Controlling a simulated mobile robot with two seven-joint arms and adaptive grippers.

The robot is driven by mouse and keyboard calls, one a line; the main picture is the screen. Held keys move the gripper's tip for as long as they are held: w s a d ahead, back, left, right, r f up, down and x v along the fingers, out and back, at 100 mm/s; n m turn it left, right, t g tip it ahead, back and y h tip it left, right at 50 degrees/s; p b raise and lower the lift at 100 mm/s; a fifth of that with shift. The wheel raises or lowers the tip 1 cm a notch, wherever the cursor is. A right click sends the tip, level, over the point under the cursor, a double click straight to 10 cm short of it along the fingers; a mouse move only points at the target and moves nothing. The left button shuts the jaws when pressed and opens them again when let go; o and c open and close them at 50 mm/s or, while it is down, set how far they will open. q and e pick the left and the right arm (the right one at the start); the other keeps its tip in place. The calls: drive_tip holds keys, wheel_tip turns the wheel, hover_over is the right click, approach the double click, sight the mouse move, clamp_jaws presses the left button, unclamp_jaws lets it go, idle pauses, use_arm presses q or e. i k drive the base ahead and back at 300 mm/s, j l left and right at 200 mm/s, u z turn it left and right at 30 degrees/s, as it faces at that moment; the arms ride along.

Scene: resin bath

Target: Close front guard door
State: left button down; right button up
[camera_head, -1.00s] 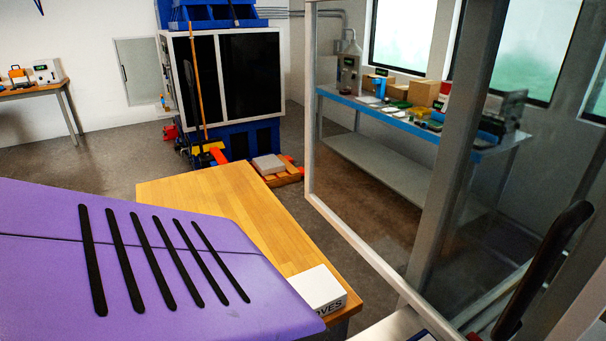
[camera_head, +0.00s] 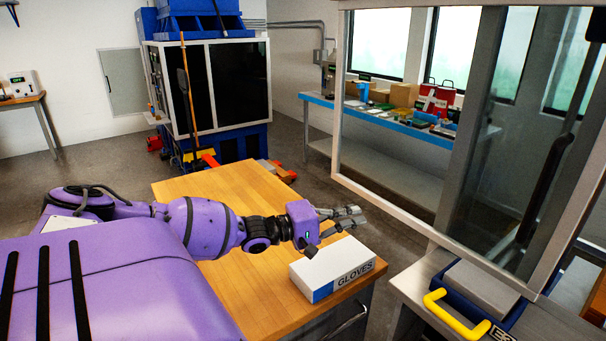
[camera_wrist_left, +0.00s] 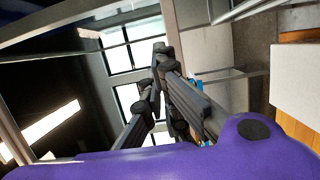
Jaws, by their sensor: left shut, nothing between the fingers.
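The front guard door (camera_head: 432,228) is a clear panel in a pale metal frame, at the right of the head view. It stands out at an angle towards the table side. A long black handle (camera_head: 546,178) shows at its right part. My left gripper (camera_head: 362,216) is above the wooden table, left of the door's lower frame and apart from it. It is shut and empty, and its fingers (camera_wrist_left: 160,62) lie close together in the left wrist view. My right gripper is not in view.
A white glove box (camera_head: 338,268) sits on the wooden table (camera_head: 225,185) just below my left gripper. A dark blue case with a yellow handle (camera_head: 455,318) lies on a metal surface below the door. A blue-edged bench (camera_head: 318,98) stands behind the glass.

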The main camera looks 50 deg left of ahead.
sight(593, 170)
drive_tip(key=i+j, duration=0.1)
drive_tip(key=j, duration=0.95)
drive_tip(key=i+j, duration=0.15)
drive_tip(key=j, duration=0.4)
drive_tip(key=u, duration=0.05)
